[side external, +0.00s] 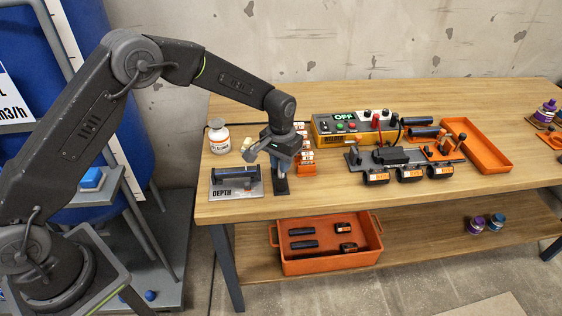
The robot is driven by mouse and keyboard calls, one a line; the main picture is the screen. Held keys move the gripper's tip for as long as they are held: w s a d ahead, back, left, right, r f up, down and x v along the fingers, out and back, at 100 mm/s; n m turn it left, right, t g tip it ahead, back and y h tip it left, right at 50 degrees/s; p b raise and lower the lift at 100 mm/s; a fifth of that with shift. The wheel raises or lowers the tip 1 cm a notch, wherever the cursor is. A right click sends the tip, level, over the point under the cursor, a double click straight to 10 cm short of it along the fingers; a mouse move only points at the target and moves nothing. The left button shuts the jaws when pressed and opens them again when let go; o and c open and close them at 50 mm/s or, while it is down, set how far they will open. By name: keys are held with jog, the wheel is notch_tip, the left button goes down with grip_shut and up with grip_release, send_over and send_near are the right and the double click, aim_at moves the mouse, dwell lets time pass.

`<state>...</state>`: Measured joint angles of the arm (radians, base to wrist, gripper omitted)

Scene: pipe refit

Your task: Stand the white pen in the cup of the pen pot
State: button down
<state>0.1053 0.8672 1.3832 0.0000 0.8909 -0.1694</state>
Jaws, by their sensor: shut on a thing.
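My gripper (277,163) points down over a small dark base plate (281,188) near the table's front left edge. It is shut on a slim thing, most likely the white pen, but the jaws hide nearly all of it. A blue-grey upright shape stands between the gripper and the dark plate. I cannot tell whether it is the cup of the pen pot or part of my fingers. I cannot tell whether the held thing is inside a cup or above it.
A grey block marked DEPTH (236,184) with a dark pipe stands close left. A white bottle (218,137) and small pale pieces (248,144) are behind it. Orange-labelled items (307,160) and the welder box (349,127) stand close right. An orange tray (476,145) lies farther right.

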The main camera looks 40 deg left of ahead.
jog(key=shift+f, duration=0.3)
dwell(0.5)
jog(key=c, duration=0.8)
grip_release()
jog(key=shift+r, duration=3.8)
